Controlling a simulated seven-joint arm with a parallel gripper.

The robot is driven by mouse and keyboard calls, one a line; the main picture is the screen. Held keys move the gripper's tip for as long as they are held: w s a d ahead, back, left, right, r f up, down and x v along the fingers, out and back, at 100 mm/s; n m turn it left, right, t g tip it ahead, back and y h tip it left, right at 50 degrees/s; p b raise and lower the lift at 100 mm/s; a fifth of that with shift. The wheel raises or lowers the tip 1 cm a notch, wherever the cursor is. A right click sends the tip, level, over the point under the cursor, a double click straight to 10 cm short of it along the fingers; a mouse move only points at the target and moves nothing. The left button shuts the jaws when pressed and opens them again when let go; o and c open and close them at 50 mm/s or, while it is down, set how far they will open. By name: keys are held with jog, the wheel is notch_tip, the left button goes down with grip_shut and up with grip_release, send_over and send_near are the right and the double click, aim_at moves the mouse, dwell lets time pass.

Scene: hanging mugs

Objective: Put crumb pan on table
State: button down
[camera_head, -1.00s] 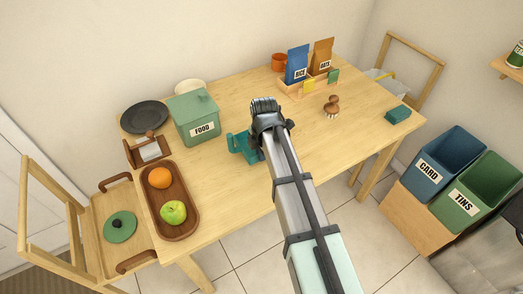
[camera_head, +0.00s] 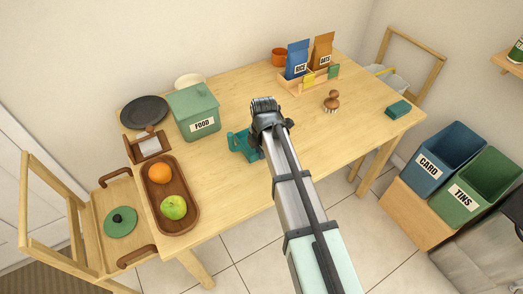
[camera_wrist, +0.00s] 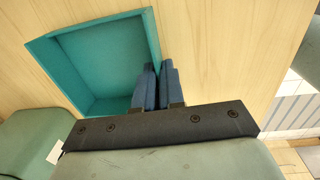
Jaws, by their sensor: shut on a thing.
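The crumb pan (camera_head: 238,146) is a teal square pan with raised walls, near the table's front edge, left of my arm. In the wrist view the pan (camera_wrist: 95,62) shows its open, empty inside. My gripper (camera_wrist: 159,82) is shut on the pan's near right wall, with its dark blue fingers side by side there. In the head view my wrist hides the fingers and part of the pan. The pan is at or very close to the table top (camera_head: 225,180); I cannot tell whether it touches.
A green FOOD box (camera_head: 193,112) stands behind and left of the pan. A wooden tray (camera_head: 185,219) with an orange and an apple lies at the left. A brown brush (camera_head: 332,101), a teal sponge (camera_head: 398,110) and a bag rack (camera_head: 300,87) are right. Bare table lies between.

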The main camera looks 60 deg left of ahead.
jog(key=shift+f, duration=0.15)
jog(key=c, duration=0.8)
grip_release()
jog(key=shift+c, duration=0.2)
notch_tip(320, 180, up, 14)
jog(key=shift+d, duration=0.45)
jog(key=shift+d+f, duration=0.1)
jog(key=shift+f, duration=0.05)
